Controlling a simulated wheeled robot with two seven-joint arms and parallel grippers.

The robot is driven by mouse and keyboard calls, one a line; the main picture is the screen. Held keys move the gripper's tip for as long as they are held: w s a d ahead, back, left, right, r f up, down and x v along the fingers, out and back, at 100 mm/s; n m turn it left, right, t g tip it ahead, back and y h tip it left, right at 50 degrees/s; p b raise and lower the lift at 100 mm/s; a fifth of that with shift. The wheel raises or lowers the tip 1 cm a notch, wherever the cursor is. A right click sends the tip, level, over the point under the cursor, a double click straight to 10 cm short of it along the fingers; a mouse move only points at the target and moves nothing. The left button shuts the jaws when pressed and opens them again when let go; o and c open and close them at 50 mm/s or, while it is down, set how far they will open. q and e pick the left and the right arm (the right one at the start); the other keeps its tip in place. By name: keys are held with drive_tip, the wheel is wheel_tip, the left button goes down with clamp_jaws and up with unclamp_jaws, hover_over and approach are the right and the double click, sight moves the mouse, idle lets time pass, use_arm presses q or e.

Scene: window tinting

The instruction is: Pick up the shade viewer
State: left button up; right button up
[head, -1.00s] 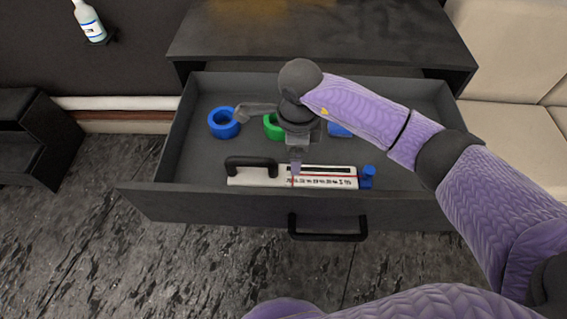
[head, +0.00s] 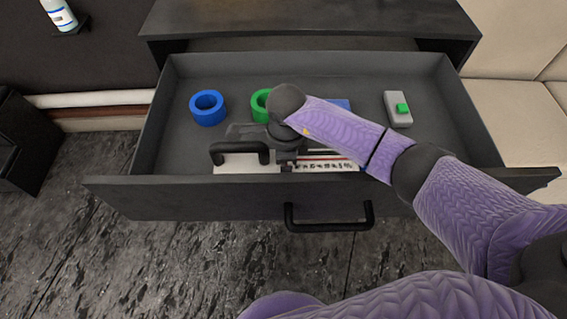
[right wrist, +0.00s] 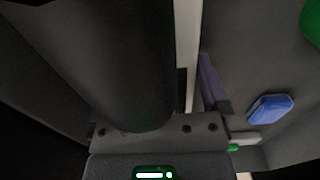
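The shade viewer appears to be the white bar (head: 245,169) with a printed scale and a raised black handle (head: 238,149), lying along the drawer front. My right gripper (head: 286,160) is low over the bar, just right of the handle, and covers its middle. In the right wrist view a large dark rounded shape (right wrist: 110,70) fills the left side, with a white strip (right wrist: 187,50) beside it. One purple finger (right wrist: 209,82) shows there; the other is hidden, so its opening and any contact are unclear. My left gripper is out of view.
The open drawer (head: 180,199) also holds a blue ring (head: 208,119), a partly hidden green ring (head: 258,104), a blue item (head: 339,103) and a grey box (head: 392,99) with a green button. The drawer's right side has free room.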

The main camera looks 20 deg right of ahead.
clamp_jaws()
drive_tip(key=shift+r, duration=0.1)
